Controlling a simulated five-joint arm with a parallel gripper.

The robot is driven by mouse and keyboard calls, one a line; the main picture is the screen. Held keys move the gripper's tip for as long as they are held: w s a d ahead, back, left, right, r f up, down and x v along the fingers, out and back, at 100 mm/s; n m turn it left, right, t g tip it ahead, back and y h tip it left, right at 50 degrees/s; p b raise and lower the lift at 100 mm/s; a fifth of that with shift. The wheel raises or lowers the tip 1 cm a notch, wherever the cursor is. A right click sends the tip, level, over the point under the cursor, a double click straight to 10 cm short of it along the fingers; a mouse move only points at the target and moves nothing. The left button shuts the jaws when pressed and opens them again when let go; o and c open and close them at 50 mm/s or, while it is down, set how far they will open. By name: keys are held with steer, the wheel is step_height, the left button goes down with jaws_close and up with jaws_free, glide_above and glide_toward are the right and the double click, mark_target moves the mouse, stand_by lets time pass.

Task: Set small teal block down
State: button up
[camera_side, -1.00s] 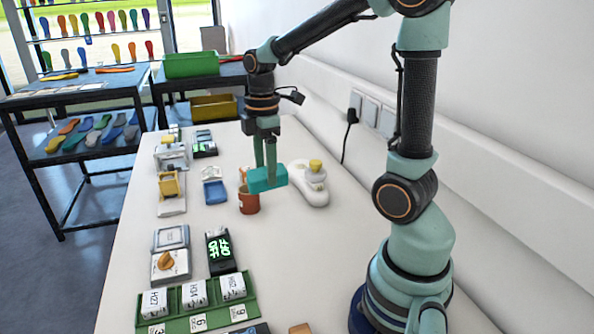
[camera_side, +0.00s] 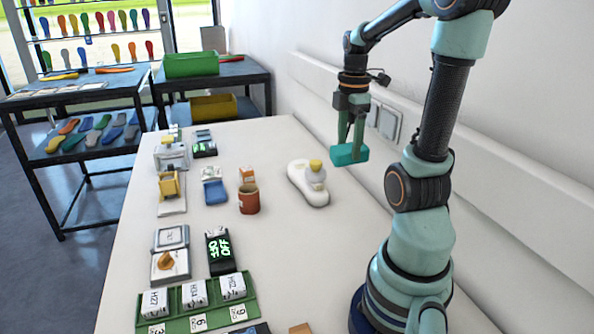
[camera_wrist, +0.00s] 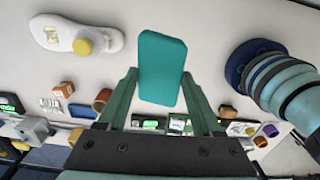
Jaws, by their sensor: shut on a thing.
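The small teal block (camera_side: 349,154) is held by my gripper (camera_side: 350,143), above the right side of the white table, near the wall. My gripper's two fingers point down and are shut on it. In the wrist view the block (camera_wrist: 161,68) sits between the fingertips of my gripper (camera_wrist: 160,80), clear of the table surface. The spot under the block is partly hidden in the wrist view.
A white insole-shaped piece (camera_side: 308,183) with a yellow-topped knob lies left of the block. A brown cup (camera_side: 249,199) and small orange box (camera_side: 247,175) stand further left. A green tray (camera_side: 197,303) holds labelled blocks in front. The table (camera_side: 300,255) is clear at centre right.

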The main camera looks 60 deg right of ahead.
steer(key=shift+s+d+f, duration=0.1)
steer(key=shift+s+f, duration=0.1)
steer(key=shift+f, duration=0.2)
step_height(320, 180, down, 19)
steer(key=shift+f, duration=0.1)
stand_by(0.4)
steer(key=shift+f, duration=0.15)
steer(key=o, duration=1.3)
